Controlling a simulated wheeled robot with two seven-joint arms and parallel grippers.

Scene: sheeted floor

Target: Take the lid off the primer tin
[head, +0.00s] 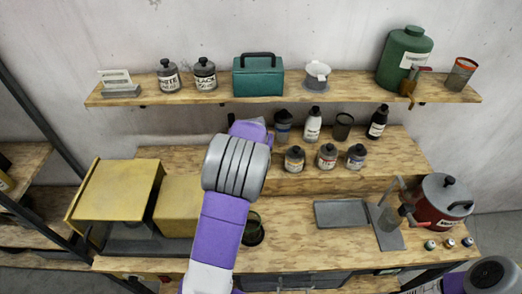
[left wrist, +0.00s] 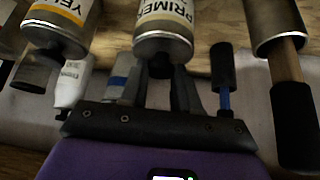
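The primer tin (left wrist: 165,22) shows at the top middle of the left wrist view, with a cream label reading PRIMER and a metal rim. Its lid has a dark knob (left wrist: 157,66). My left gripper (left wrist: 162,80) is open, its two dark fingers on either side of the knob; I cannot tell whether they touch it. In the head view my left arm reaches up over the bench to the middle shelf, and its gripper (head: 250,130) is mostly hidden by its own wrist. The primer tin is hidden behind that arm there. My right gripper is out of view.
A yellow-labelled tin (left wrist: 60,25) stands beside the primer tin, and a brush (left wrist: 292,100) on the other side. The middle shelf (head: 400,160) holds several small tins, bottles and a dark cup (head: 343,126). A red pot (head: 440,203) and grey tray (head: 342,214) are on the bench.

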